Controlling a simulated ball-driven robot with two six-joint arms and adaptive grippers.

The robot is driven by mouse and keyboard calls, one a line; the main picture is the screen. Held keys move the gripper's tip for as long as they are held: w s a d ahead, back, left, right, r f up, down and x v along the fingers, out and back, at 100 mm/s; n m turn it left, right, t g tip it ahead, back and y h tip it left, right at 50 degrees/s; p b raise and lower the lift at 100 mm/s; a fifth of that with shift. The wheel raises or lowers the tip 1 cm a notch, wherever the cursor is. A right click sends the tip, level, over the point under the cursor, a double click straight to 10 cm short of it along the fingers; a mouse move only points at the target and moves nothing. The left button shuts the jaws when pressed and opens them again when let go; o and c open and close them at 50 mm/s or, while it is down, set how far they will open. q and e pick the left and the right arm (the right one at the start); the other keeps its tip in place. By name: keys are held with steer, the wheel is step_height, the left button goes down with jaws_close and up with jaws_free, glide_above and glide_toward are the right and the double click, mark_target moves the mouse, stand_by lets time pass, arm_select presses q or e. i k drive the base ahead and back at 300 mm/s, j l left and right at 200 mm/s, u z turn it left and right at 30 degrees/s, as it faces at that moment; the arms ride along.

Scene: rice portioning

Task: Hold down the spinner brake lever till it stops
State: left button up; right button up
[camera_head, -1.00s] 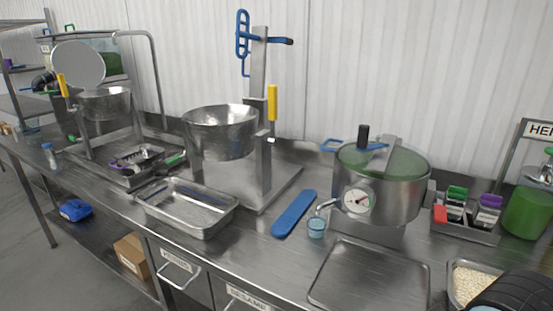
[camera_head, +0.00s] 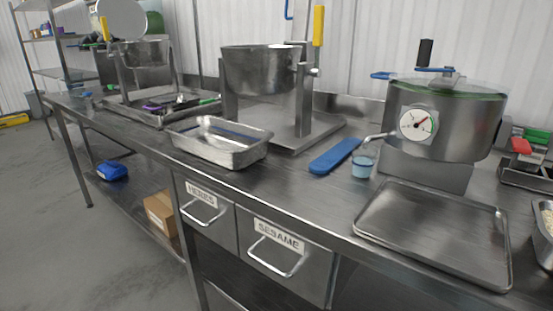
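A round steel drum (camera_head: 450,128) with a green-rimmed clear lid and a dial gauge (camera_head: 417,124) stands on the right of the bench; it looks like the spinner. A black upright knob (camera_head: 425,52) rises from its top. A blue lever (camera_head: 382,75) sticks out at the drum's upper left, and a blue bar (camera_head: 440,69) lies across its lid. I cannot tell which of these is the brake lever, or whether the drum is turning. A spout at its lower left ends over a small cup of blue liquid (camera_head: 363,165). Neither gripper is in view.
A flat empty tray (camera_head: 432,232) lies in front of the drum. A blue paddle (camera_head: 335,156) lies to its left. A steel pan (camera_head: 219,141) sits before a tilting bowl (camera_head: 262,80) with a yellow handle (camera_head: 318,26).

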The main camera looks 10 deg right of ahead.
mark_target(520, 145)
steer(key=z, duration=1.7)
steer(key=i+j, duration=0.1)
steer(key=j, duration=0.3)
steer(key=i+j, duration=0.15)
steer(key=j, duration=0.2)
steer(key=i+j+z, duration=0.1)
steer(key=j, duration=0.3)
steer(key=i+j, duration=0.1)
steer(key=j, duration=0.3)
steer(key=i+j, duration=0.1)
steer(key=j, duration=0.3)
